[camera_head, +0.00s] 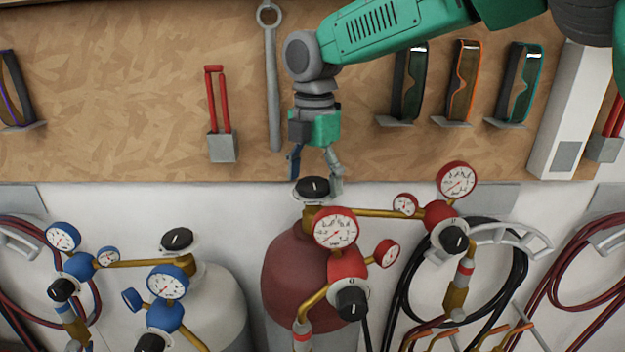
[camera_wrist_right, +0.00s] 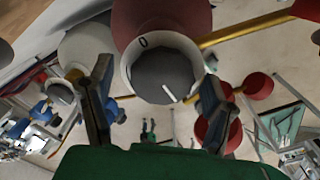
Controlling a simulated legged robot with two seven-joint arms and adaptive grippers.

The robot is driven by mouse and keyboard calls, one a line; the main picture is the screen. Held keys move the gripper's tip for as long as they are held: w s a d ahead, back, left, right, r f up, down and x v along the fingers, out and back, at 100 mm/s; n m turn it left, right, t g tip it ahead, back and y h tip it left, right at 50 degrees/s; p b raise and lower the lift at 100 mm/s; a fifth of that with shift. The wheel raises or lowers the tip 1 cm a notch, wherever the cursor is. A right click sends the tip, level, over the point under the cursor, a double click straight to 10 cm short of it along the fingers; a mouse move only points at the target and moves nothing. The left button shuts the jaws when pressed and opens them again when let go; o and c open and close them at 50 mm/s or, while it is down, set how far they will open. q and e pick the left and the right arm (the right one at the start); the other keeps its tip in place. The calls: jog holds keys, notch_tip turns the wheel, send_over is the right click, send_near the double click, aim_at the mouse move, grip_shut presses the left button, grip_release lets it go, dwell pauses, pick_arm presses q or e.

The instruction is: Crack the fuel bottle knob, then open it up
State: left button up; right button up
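The fuel bottle (camera_head: 291,270) is the dark red cylinder in the head view's lower middle. Its black knob (camera_head: 313,188) sits on top and also shows in the wrist view (camera_wrist_right: 160,78), with a white pointer line and a pale collar marked 0. My right gripper (camera_head: 314,176) is directly above the knob, pointing down. Its two fingers are spread, one on each side of the knob, and also show in the wrist view (camera_wrist_right: 157,80). I see gaps between fingers and knob in the wrist view. My left gripper is not in view.
Red gauges (camera_head: 335,229) and a brass pipe (camera_head: 370,212) lie right of the knob. A grey-white bottle (camera_head: 215,305) with blue gauges (camera_head: 167,283) stands left. A wrench (camera_head: 271,80) and goggles (camera_head: 463,85) hang on the wooden board behind. Black hose coils (camera_head: 515,265) hang right.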

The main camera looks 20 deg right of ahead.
aim_at(313, 181)
notch_tip(313, 181, up, 12)
jog(key=shift+f, duration=0.15)
dwell(0.5)
